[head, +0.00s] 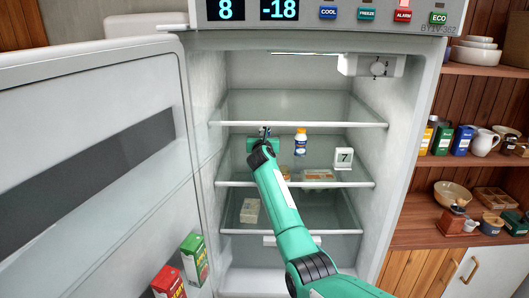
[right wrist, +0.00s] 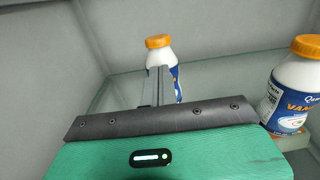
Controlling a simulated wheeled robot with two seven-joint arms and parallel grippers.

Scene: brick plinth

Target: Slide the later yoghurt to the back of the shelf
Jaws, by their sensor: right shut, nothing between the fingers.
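A white and blue yoghurt bottle with an orange cap (head: 301,143) stands upright on a glass fridge shelf (head: 300,184), right of my right gripper (head: 265,131). In the right wrist view this bottle appears at the right edge (right wrist: 290,92), close beside the gripper body. A second orange-capped yoghurt bottle (right wrist: 174,62) stands upright straight ahead of the shut fingers (right wrist: 157,78), which partly cover it. I cannot tell whether they touch it. My arm hides that bottle in the head view. Any date print is too small to read. My left gripper is not in view.
A white tile marked 7 (head: 343,158) stands to the right. Food packs (head: 318,175) show near the shelf front, and a pale carton (head: 250,211) sits lower. The open fridge door (head: 95,160) is on the left. Another glass shelf (head: 300,124) is above.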

